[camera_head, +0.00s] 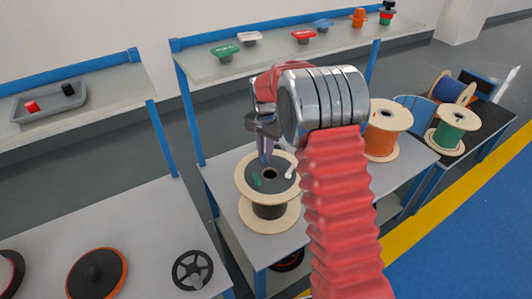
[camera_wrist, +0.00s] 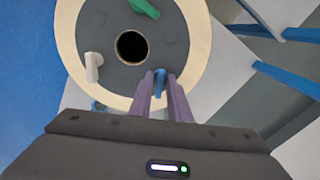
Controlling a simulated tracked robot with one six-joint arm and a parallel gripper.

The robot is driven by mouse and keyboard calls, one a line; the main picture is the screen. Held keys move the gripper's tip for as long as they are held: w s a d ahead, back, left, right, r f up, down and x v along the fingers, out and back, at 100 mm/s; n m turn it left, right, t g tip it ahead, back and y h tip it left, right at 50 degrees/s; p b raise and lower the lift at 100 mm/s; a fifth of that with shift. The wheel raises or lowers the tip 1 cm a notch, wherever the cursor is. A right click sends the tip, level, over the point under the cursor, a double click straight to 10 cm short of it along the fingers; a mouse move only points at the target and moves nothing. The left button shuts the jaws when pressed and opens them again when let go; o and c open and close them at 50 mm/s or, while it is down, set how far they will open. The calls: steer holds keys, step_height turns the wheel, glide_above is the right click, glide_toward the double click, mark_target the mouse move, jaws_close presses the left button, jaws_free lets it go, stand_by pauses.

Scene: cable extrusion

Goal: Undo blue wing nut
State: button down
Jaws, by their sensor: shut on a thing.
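The blue wing nut (camera_wrist: 159,78) sits near the edge of the dark hub of a wooden-rimmed spool (camera_wrist: 190,45). It shows between the two purple fingers of my gripper (camera_wrist: 160,86), which are shut on it. In the head view my gripper (camera_head: 265,155) points down at the spool (camera_head: 265,212) on the grey table, and it hides the blue nut. A white wing nut (camera_wrist: 93,66) and a green wing nut (camera_wrist: 144,8) are also on the hub. They show in the head view too, the white one at right (camera_head: 289,172) and the green one at left (camera_head: 256,180).
An orange spool (camera_head: 381,142) stands right of my arm. Green (camera_head: 449,137) and blue spools stand farther right. A shelf above the table holds several coloured knobs (camera_head: 303,36). A grey tray (camera_head: 17,111) with red and black pieces is on the left shelf.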

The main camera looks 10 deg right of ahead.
steer(key=n, duration=0.6)
steer(key=shift+w+a+n, duration=0.1)
steer(key=shift+n, duration=0.2)
steer(key=n, duration=0.6)
steer(key=shift+a, duration=0.1)
steer(key=n, duration=0.6)
steer(key=shift+a+n, duration=0.1)
steer(key=shift+n, duration=0.3)
steer(key=n, duration=0.5)
steer(key=shift+n, duration=0.3)
steer(key=c, duration=1.7)
jaws_free()
steer(key=shift+r, duration=0.1)
